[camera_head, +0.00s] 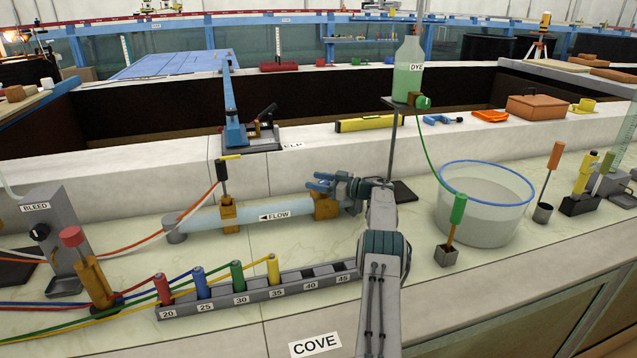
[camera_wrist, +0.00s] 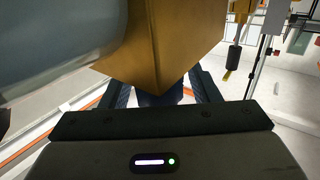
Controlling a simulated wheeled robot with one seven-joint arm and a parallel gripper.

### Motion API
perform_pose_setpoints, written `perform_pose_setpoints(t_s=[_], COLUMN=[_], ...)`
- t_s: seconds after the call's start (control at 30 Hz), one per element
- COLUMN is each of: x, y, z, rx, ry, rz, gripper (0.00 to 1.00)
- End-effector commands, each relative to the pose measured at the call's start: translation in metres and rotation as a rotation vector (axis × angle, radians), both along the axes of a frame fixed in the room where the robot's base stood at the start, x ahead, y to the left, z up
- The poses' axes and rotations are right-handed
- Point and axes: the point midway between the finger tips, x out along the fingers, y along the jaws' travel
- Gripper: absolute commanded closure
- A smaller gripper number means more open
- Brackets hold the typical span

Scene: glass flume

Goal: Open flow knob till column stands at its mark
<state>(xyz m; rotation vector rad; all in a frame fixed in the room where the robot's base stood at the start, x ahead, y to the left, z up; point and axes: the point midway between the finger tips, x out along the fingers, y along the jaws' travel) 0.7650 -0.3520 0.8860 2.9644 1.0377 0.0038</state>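The flow pipe (camera_head: 265,214), labelled FLOW, runs along the counter to a brass valve block (camera_head: 325,206). My gripper (camera_head: 328,183) is at this block, at the end of my arm, and hides part of it. In the wrist view the brass block (camera_wrist: 160,50) fills the top middle. Below it a dark blue part, seemingly the flow knob (camera_wrist: 160,98), sits between the two fingers of my gripper (camera_wrist: 160,92). The fingers stand apart on either side of it; I cannot tell whether they press on it. The column and its mark are not clearly seen.
A rack (camera_head: 260,290) with coloured plugs, numbered 20 to 45, lies in front of the pipe. A BLEED block (camera_head: 55,240) stands at left. At right are a clear basin (camera_head: 487,205), a green-handled tool (camera_head: 457,212) and a dye bottle (camera_head: 408,68).

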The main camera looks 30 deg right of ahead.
Motion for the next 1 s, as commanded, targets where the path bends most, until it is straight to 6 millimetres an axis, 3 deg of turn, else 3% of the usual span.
perform_pose_setpoints(t_s=[0.27,0.7,1.0], x=[-0.011,-0.083,-0.106], y=[-0.01,-0.067,-0.085], z=[-0.001,-0.001,-0.001], rx=[0.0,-0.001,0.0], ry=[0.003,0.001,0.0], rz=[-0.002,-0.001,0.001], gripper=[0.44,0.44,0.44])
